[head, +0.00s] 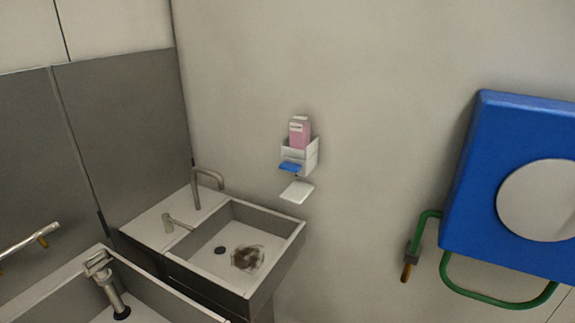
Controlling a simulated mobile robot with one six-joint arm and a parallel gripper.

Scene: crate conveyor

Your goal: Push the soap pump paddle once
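The soap dispenser is a white holder (313,157) on the pale wall, above and to the right of the sink, in the head view. A pink soap container (299,135) stands upright in it. A small blue paddle (290,167) sticks out at the holder's lower front. A white tray (297,191) is below the paddle, with a gap between them. My gripper is not in view, and nothing is seen touching the paddle.
A square sink (290,240) with a tap (208,178) and a dark stain stands below left. Another basin (60,275) is at front left. A blue box (500,130) with green pipes juts in at right. The wall between dispenser and box is bare.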

